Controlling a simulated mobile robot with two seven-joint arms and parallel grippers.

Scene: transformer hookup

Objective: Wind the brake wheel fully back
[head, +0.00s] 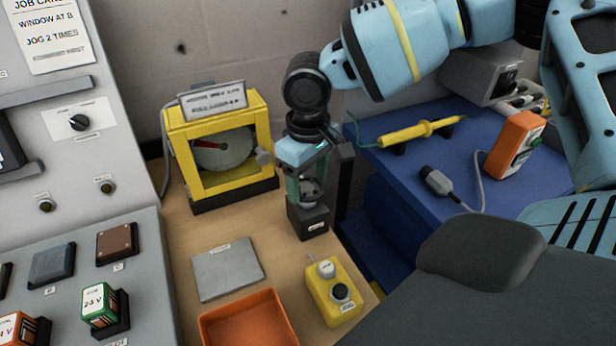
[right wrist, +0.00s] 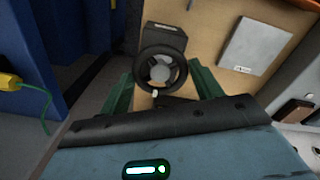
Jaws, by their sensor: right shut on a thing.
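The brake wheel (right wrist: 141,74) is a black handwheel with a pale hub and a small light knob at its rim, seen in the right wrist view. It sits on a dark block-shaped base (head: 309,224) with a white label, on the wooden bench; in the head view my gripper mostly hides the wheel. My right gripper (head: 306,185) points down over it. Its green fingers stand on either side of the wheel in the right wrist view (right wrist: 162,88), and it is shut on the wheel. My left gripper is not in view.
A yellow-framed dial gauge (head: 263,130) stands behind left. A grey plate (head: 228,270), an orange tray (head: 248,322) and a yellow jog box (head: 334,294) lie in front on the bench. A blue surface at right holds a yellow probe (head: 415,132) and an orange pendant (head: 514,146).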

